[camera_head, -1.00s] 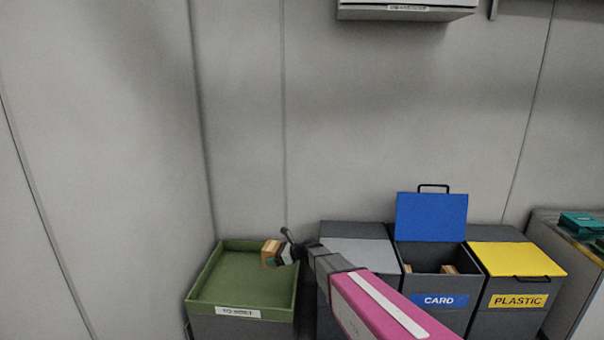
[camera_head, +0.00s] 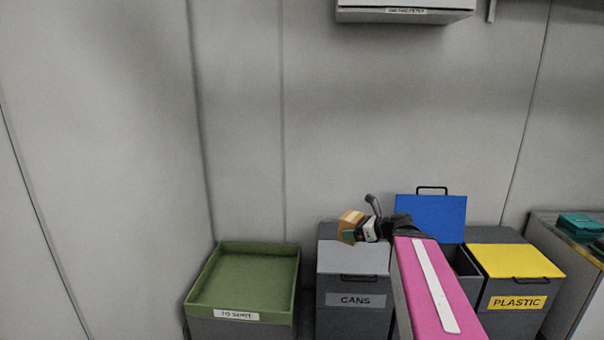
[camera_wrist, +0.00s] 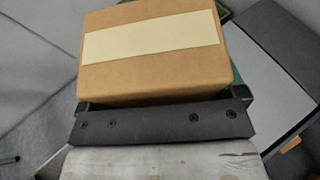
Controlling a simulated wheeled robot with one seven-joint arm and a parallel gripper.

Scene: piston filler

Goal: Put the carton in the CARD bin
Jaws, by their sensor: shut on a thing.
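The carton is a small brown box with a pale label strip; it shows in the head view (camera_head: 350,226) and fills the upper middle of the wrist view (camera_wrist: 155,62). My gripper (camera_head: 361,230) is shut on the carton and holds it in the air above the grey-lidded CANS bin. In the wrist view the dark gripper body (camera_wrist: 160,124) lies across the carton's near edge. The CARD bin (camera_head: 466,268) stands to the right with its blue lid (camera_head: 431,217) raised. My arm hides its front and label and most of its opening.
The CANS bin (camera_head: 355,300) has its lid shut. The PLASTIC bin (camera_head: 515,262), with a shut yellow lid, is right of the CARD bin. A green sorting tray (camera_head: 243,270) at the left is empty. A wall box (camera_head: 405,12) hangs above.

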